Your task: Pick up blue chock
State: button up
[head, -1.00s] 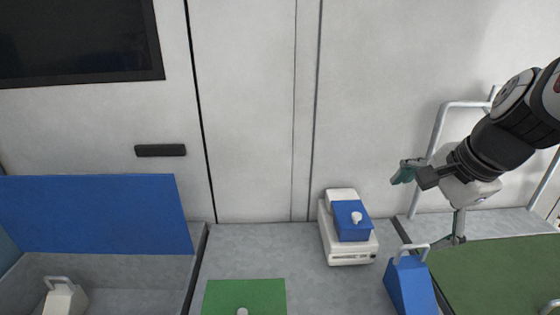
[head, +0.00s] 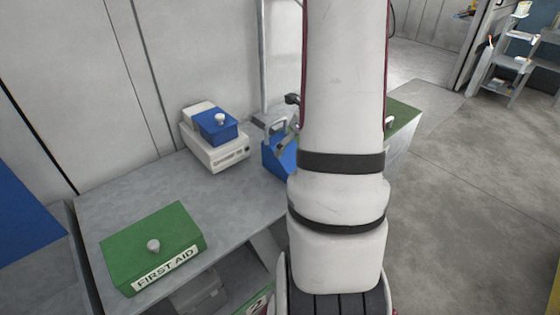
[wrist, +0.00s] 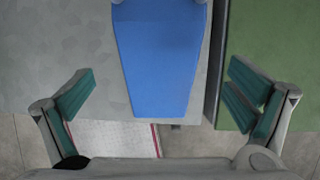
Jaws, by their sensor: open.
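The blue chock (head: 272,160) stands on the grey counter, partly hidden behind my arm in the head view. Its light handle (head: 276,127) shows at the top. In the wrist view the blue chock (wrist: 160,62) fills the upper middle, its sloping face tapering toward me. My gripper (wrist: 165,92) is open, with one green-padded finger to the left of the chock and the other to the right. Both fingers are apart from it and nothing is held. In the head view my arm hides most of the gripper.
A white device with a blue box (head: 215,127) on top stands left of the chock. A green first aid box (head: 152,247) sits nearer on the counter (head: 245,200). A green surface (wrist: 262,45) lies just right of the chock, past a narrow dark gap. Open floor lies right.

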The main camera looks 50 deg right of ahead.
aim_at(285, 158)
jog(key=b+x, duration=0.1)
jog(key=x, duration=0.7)
jog(key=shift+w+f+b, duration=0.3)
jog(key=shift+f+b, duration=0.05)
jog(key=shift+d+r, duration=0.1)
jog(key=c, duration=2)
